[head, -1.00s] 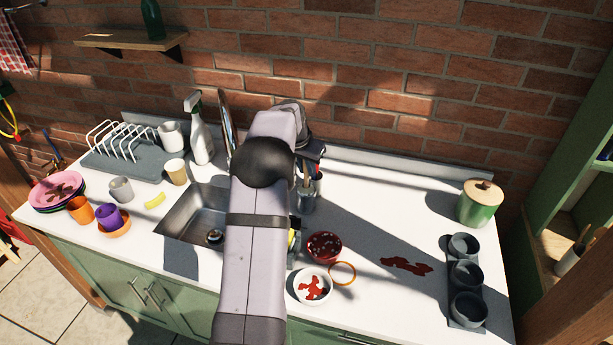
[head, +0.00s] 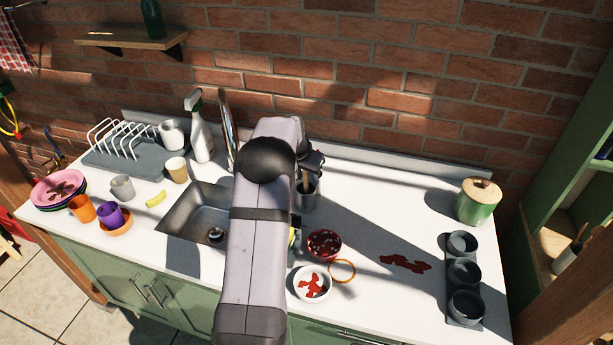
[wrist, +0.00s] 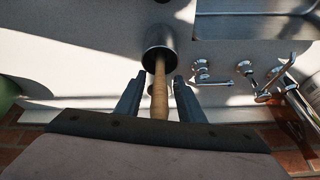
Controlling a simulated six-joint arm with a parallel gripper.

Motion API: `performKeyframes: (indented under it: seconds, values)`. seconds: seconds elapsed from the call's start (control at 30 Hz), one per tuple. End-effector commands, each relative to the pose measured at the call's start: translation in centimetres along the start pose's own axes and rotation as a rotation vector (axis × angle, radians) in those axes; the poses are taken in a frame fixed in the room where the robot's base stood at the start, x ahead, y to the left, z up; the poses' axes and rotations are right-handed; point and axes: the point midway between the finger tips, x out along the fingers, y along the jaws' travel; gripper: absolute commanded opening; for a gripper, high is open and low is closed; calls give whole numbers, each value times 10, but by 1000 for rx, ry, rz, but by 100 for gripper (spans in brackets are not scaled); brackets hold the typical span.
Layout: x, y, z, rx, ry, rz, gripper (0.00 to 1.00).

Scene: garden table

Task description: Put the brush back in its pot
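The pot (head: 308,200) is a grey metal cylinder standing on the counter right of the sink, partly behind my arm in the head view. In the wrist view the pot (wrist: 160,37) shows its open mouth, with the brush's wooden handle (wrist: 160,92) running down into it. The brush's lower end is hidden inside the pot. My gripper (wrist: 159,78) has its two fingers on either side of the handle, with a visible gap on each side. In the head view my gripper is mostly hidden behind the arm, just above the pot.
The sink (head: 190,213) and tap (head: 229,125) are left of the pot. A dark red bowl (head: 324,244), a white bowl (head: 312,284) and an orange ring (head: 342,271) lie in front. A red spill (head: 405,263), grey cups (head: 464,273) and a green canister (head: 478,202) are right.

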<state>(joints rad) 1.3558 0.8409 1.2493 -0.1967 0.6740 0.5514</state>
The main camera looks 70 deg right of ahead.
Motion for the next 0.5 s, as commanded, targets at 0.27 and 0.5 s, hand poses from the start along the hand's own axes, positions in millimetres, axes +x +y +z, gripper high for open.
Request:
performKeyframes:
  seconds: [0.27, 0.5]
  values:
    - [-4, 0, -2, 0, 1, 0, 35]
    - [-24, -1, -2, 0, 4, -2, 35]
